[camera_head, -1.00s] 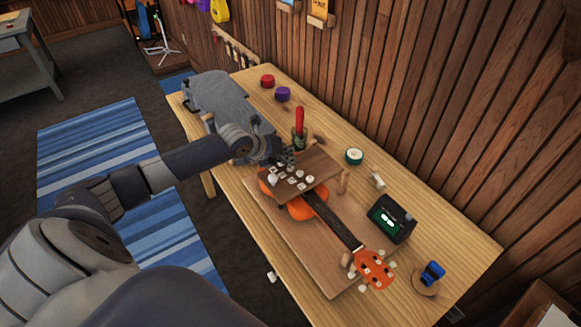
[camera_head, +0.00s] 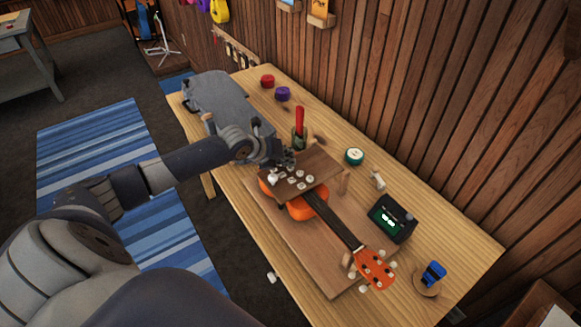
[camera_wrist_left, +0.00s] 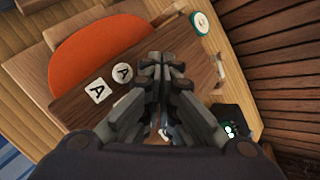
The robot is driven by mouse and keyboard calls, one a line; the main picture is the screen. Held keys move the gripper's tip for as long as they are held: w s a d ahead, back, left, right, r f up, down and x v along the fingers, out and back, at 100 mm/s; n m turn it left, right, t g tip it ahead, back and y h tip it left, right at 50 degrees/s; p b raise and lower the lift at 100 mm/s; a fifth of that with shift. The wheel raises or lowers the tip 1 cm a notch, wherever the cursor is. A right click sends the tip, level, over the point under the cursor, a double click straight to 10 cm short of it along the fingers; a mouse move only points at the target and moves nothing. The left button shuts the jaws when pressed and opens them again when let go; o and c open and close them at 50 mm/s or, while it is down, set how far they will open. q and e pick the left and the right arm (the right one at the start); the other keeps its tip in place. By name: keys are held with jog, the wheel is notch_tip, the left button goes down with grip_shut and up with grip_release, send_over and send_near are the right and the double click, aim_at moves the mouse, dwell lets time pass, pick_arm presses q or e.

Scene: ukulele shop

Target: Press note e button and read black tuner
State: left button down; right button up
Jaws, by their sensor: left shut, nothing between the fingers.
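A wooden button board (camera_head: 318,167) with several white buttons (camera_head: 299,175) sits over the orange ukulele (camera_head: 313,202) on the workbench. In the left wrist view two white buttons on the board (camera_wrist_left: 78,110) show the letter A; others are hidden behind my fingers, so I cannot tell which one reads E. My left gripper (camera_head: 285,160) is shut and empty, its tips over the board's upper edge. The wrist view shows the shut fingers (camera_wrist_left: 165,75) over the board. The black tuner (camera_head: 392,219) stands right of the ukulele with a lit green display too small to read. My right gripper is not in view.
A red-handled tool (camera_head: 299,125) stands in a holder just behind the left gripper. A round green-and-white tin (camera_head: 354,156) and a blue item (camera_head: 432,273) on a round stand are on the bench. A wood-plank wall borders the bench.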

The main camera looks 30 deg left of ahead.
pick_arm(q)
jog(key=shift+f+b, duration=0.35)
jog(key=shift+f, duration=0.15)
dwell(0.6)
jog(key=shift+r+p, duration=0.8)
jog(key=shift+r, duration=0.2)
jog(key=shift+r, duration=0.1)
notch_tip(320, 180, up, 5)
jog(key=p, duration=0.4)
jog(key=shift+d+f, duration=0.1)
jog(key=shift+f, duration=0.1)
